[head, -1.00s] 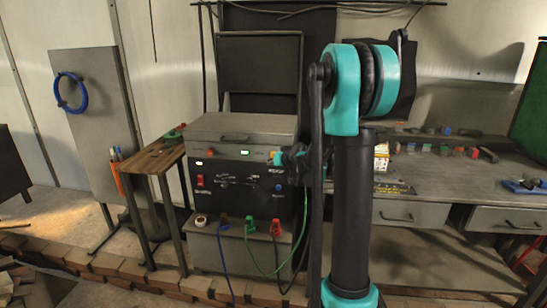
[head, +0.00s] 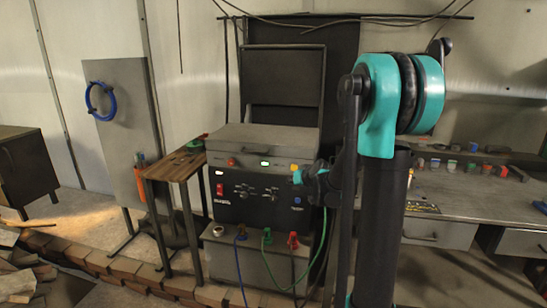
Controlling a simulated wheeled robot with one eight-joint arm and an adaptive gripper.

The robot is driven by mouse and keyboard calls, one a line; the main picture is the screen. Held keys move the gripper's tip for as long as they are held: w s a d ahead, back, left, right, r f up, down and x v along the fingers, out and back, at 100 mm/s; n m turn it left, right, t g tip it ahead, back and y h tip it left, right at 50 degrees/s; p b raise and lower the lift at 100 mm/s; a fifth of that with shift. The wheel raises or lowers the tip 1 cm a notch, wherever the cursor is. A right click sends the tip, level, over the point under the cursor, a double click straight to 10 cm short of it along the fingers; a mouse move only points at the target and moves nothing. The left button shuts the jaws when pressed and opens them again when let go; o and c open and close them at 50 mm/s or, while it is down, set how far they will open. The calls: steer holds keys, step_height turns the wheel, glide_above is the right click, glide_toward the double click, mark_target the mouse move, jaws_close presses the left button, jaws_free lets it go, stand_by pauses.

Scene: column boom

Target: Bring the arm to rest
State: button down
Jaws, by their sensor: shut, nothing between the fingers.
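My arm stands upright right of the middle in the head view, with a black link (head: 382,220) and a teal and black joint (head: 395,95) at its top. A slimmer dark link runs down its left side. My gripper (head: 318,178) shows small and dark just left of the arm, in front of the upper right of the power unit's panel. It is partly hidden by the arm and looks shut, with nothing seen in it. Whether it touches the panel cannot be told.
The grey power unit (head: 232,216) with cables stands behind the arm. A wooden side table (head: 173,164) is left of it, and a workbench (head: 465,205) with small coloured items is at right. A low brick edging (head: 140,270) crosses the floor. A dark cabinet (head: 25,168) stands far left.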

steer(key=s+d+f+g+h, duration=0.1)
steer(key=s+f+g, duration=0.1)
steer(key=s, duration=1)
steer(key=s+d+f+m+g+h, duration=0.1)
steer(key=s+f, duration=0.4)
steer(key=s, duration=0.7)
steer(key=s+d+f+g+h, duration=0.2)
steer(key=s+f+g, duration=0.1)
steer(key=s, duration=0.9)
steer(key=shift+s+d+f+g, duration=0.25)
steer(key=shift+f+g, duration=0.15)
steer(key=shift+f, duration=0.35)
